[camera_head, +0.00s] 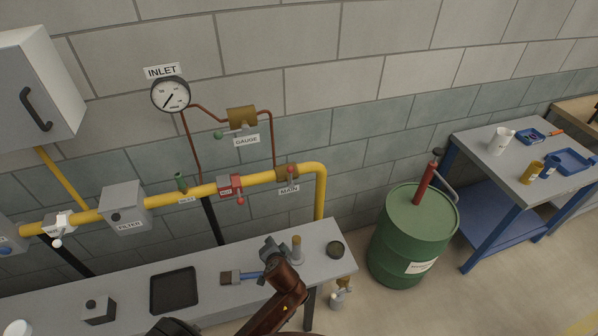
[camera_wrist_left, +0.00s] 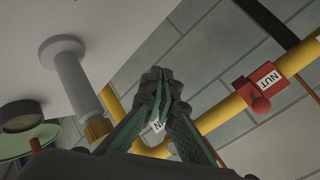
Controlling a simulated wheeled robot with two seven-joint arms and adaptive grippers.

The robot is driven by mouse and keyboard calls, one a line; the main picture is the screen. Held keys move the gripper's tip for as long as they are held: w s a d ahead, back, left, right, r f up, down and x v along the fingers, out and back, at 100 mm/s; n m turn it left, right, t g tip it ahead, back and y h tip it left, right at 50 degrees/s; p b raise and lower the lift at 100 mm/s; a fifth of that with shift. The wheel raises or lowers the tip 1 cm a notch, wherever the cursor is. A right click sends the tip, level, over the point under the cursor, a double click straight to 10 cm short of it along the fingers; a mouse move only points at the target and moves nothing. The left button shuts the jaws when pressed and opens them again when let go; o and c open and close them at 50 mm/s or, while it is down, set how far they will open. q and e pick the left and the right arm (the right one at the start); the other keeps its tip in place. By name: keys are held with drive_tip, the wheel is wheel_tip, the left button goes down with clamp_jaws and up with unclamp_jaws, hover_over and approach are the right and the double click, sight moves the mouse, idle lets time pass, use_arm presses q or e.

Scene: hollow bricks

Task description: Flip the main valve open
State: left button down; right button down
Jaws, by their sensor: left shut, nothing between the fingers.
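The main valve (camera_head: 287,173) is a brass body with a small red knob on the yellow pipe, left of the pipe's downward bend, with a "MAIN" label (camera_head: 289,189) below it. My left gripper (camera_head: 268,246) is above the grey bench, below the valve in the picture and apart from it. In the left wrist view its fingers (camera_wrist_left: 161,76) are closed together with nothing between them. They hide most of a white label (camera_wrist_left: 158,126) and the pipe part behind it. My right gripper is not in view.
The yellow pipe (camera_head: 260,178) carries a red valve (camera_head: 229,186) left of the main valve. On the bench (camera_head: 215,260) are a brush (camera_head: 240,277), a black tray (camera_head: 175,289), a bottle (camera_head: 296,250) and a dark round tin (camera_head: 335,249). A green drum (camera_head: 405,240) stands right.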

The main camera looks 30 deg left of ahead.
use_arm(q)
drive_tip(key=w+d+r+m+t+y, duration=0.2)
drive_tip(key=w+r+t+y, duration=0.1)
drive_tip(key=w+r, duration=0.6)
drive_tip(key=m+t+y, duration=0.1)
drive_tip(key=m+t, duration=0.2)
drive_tip(key=t, duration=0.1)
approach(291, 177)
drive_tip(key=w+d+r, duration=0.5)
drive_tip(key=shift+s+f, duration=0.15)
drive_tip(key=shift+s, duration=0.05)
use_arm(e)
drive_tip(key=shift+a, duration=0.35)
